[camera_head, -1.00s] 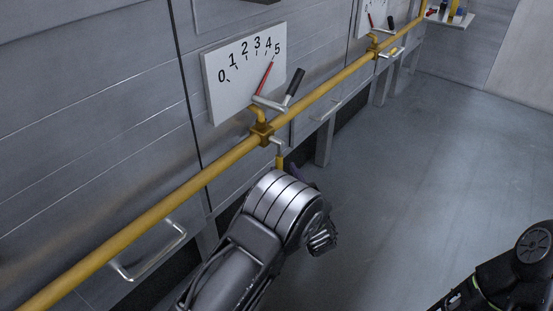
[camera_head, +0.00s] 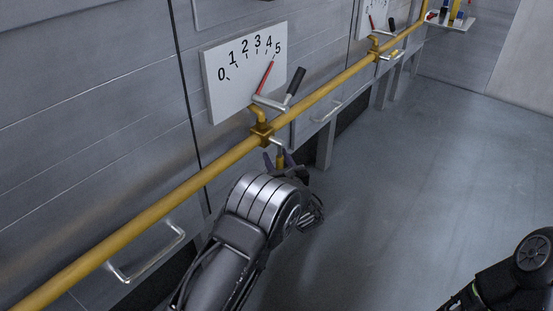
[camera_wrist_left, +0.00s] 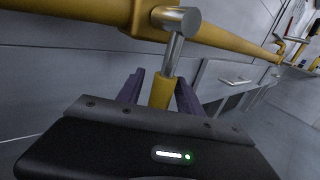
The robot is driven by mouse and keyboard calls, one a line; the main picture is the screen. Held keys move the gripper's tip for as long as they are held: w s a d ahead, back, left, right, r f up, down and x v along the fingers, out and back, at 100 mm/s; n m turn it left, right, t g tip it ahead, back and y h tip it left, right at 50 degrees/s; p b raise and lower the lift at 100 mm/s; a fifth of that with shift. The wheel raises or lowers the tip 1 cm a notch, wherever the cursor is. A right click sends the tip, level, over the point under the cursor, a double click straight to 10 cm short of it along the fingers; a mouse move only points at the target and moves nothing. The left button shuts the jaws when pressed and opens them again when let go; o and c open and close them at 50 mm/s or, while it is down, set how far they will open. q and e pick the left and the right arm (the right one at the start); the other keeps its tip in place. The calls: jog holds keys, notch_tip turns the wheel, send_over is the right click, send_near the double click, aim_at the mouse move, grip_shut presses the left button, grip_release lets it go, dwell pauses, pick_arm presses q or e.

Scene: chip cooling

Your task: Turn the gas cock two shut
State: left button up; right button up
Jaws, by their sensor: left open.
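The near gas cock on the yellow pipe has a silver stem (camera_head: 275,141) and a yellow grip (camera_head: 280,161) that hangs down below the pipe. The wrist view shows the silver stem (camera_wrist_left: 174,50) with the yellow grip (camera_wrist_left: 162,91) below it. My left gripper (camera_head: 279,160) is open, its purple fingers on either side of the yellow grip; I cannot tell whether they touch it. In the wrist view the fingers (camera_wrist_left: 160,92) are partly hidden behind the gripper body. A second, similar cock (camera_head: 389,55) sits farther along the pipe. My right gripper is out of view.
A white gauge (camera_head: 225,98) above the near cock has its red needle near 5. A black-handled lever (camera_head: 296,80) stands beside it. The yellow pipe (camera_head: 190,182) runs along the wall above drawer handles (camera_head: 150,262). The floor (camera_head: 430,160) to the right is clear.

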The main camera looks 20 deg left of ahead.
pick_arm(q)
jog(key=shift+c, duration=0.3)
grip_shut()
dwell(1.0)
